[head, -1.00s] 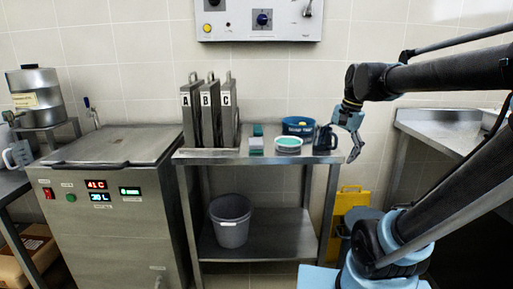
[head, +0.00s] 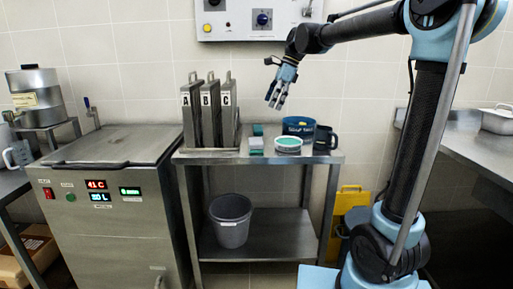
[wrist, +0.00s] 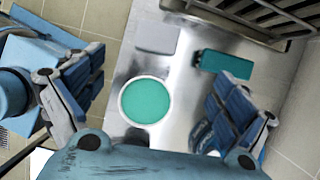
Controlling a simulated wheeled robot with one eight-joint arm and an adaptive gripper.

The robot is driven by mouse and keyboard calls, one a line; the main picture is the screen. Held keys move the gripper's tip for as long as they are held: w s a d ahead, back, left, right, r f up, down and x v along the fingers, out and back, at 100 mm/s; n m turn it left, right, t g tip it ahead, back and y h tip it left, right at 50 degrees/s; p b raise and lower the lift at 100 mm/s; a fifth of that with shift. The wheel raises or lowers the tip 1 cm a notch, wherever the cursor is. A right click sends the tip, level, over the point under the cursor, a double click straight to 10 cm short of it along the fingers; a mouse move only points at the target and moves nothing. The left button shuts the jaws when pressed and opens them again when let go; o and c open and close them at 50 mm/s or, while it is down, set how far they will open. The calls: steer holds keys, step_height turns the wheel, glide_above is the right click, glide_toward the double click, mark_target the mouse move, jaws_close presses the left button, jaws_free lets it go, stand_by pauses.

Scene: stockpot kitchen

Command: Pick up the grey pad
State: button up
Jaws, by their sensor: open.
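The grey pad (wrist: 157,38) lies flat on the steel table, at the top middle of the wrist view. My gripper (head: 275,103) is open and empty, pointing down above the table. In the wrist view its fingers (wrist: 155,75) are spread wide, with the pad beyond and between them.
A round white tub with a teal top (wrist: 146,101) stands close to the pad. A blue tub (head: 298,126) and a dark mug (head: 325,138) stand to the right. Upright plates A, B and C (head: 210,115) stand in a rack at left. A grey bin (head: 231,220) is below.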

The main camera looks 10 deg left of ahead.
glide_toward(256, 140)
steer(key=x, duration=0.4)
steer(key=shift+w+a+f, duration=0.1)
steer(key=shift+w+f, duration=0.05)
steer(key=shift+f, duration=0.25)
steer(key=shift+s+x, duration=0.1)
steer(key=shift+x, duration=1.3)
steer(key=shift+s+x, duration=0.15)
steer(key=shift+x, duration=1.25)
steer(key=shift+r, duration=0.1)
steer(key=c, duration=1)
steer(key=shift+c, duration=0.2)
